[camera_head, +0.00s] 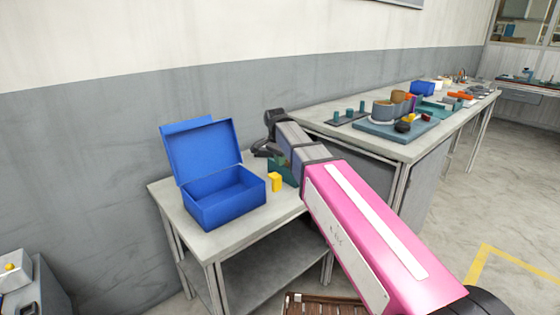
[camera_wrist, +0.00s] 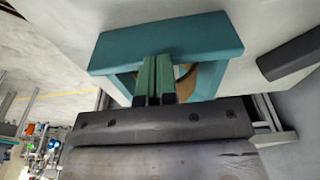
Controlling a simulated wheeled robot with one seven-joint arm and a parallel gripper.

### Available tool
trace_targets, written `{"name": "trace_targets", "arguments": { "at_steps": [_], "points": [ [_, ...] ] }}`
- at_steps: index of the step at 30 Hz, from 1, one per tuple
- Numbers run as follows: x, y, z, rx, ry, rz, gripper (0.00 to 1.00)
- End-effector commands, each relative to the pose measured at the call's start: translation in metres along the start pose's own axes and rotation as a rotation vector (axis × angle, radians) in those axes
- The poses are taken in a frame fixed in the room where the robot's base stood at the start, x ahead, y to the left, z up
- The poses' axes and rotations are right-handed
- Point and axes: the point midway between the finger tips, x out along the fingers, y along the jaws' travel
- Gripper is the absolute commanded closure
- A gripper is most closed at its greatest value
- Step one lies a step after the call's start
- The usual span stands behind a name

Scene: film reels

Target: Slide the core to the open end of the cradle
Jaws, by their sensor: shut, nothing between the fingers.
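The teal cradle (camera_wrist: 170,38) fills the upper middle of the wrist view, with a flat bar across and side parts below it. The tan, round core (camera_wrist: 187,77) shows in part inside the cradle, behind and right of my fingers; the rest is hidden. My gripper (camera_wrist: 155,78) has its two green fingers together, with nothing between them. They are in front of the cradle's bar in the picture; I cannot tell if they touch the core. In the head view a teal part of the cradle (camera_head: 289,172) shows below my arm, mostly hidden.
An open blue box (camera_head: 225,202) and a small yellow block (camera_head: 275,182) stand on the small grey table (camera_head: 225,240), left of the cradle. A dark bar (camera_wrist: 290,55) lies at the right in the wrist view. A long bench (camera_head: 335,133) with several parts stands behind.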

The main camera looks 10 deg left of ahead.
Motion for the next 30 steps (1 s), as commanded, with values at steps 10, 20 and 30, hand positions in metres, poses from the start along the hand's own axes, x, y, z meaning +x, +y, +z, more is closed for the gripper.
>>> {"name": "trace_targets", "arguments": {
  "at_steps": [10,20,30],
  "points": [
    [0.001,0.0,-0.005,0.0,0.0,0.0,1.0],
    [0.002,-0.001,-0.016,0.001,0.0,0.0,1.0],
    [0.004,0.0,-0.028,0.0,0.0,0.0,1.0]
  ]
}}
